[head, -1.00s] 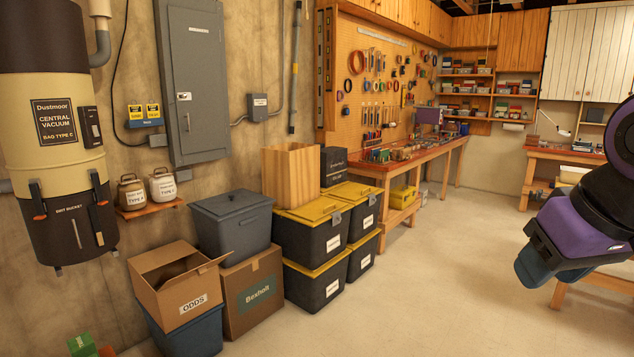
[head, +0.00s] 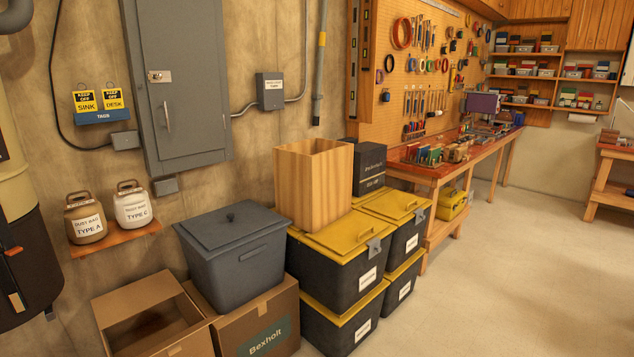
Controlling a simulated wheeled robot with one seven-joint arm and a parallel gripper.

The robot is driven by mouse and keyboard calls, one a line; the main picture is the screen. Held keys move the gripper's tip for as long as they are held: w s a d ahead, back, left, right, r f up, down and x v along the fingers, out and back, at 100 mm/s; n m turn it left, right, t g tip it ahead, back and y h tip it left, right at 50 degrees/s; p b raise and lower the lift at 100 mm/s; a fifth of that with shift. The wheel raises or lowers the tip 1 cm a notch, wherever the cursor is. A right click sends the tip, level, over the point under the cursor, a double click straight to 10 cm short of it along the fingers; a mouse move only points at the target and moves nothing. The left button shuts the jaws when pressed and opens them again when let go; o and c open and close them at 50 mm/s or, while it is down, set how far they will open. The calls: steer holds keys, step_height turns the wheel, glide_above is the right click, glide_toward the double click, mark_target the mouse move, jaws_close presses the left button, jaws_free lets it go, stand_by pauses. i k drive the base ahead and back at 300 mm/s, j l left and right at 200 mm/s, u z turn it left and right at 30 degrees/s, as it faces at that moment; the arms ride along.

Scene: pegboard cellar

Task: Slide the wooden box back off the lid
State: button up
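The open-topped wooden box (head: 314,187) stands upright on the yellow lid (head: 340,233) of the upper front black bin (head: 330,272). It covers the back part of that lid. The front part of the lid, with its handle and grey latch, is bare. The inside floor of the box is hidden. My gripper is not in view now.
A grey lidded tub (head: 232,249) sits left of the bins on a cardboard box (head: 262,318). An open carton (head: 152,315) is at lower left. More yellow-lidded bins (head: 394,205) and dark boxes (head: 368,168) stand right and behind. The floor (head: 480,290) at right is clear.

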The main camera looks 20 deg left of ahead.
mark_target(313, 176)
steer(key=i+u, duration=0.15)
steer(key=i, duration=0.4)
steer(key=i+l+u, duration=0.15)
steer(key=i, duration=0.4)
steer(key=i+l+u, duration=0.15)
steer(key=i, duration=0.35)
steer(key=u, duration=0.6)
steer(key=i+z, duration=0.15)
steer(key=i, duration=0.3)
steer(key=i+j+z, duration=0.1)
steer(key=i, duration=0.4)
steer(key=i+j+z, duration=0.15)
steer(key=i, duration=0.3)
steer(key=i+j+z, duration=0.15)
steer(key=i, duration=0.3)
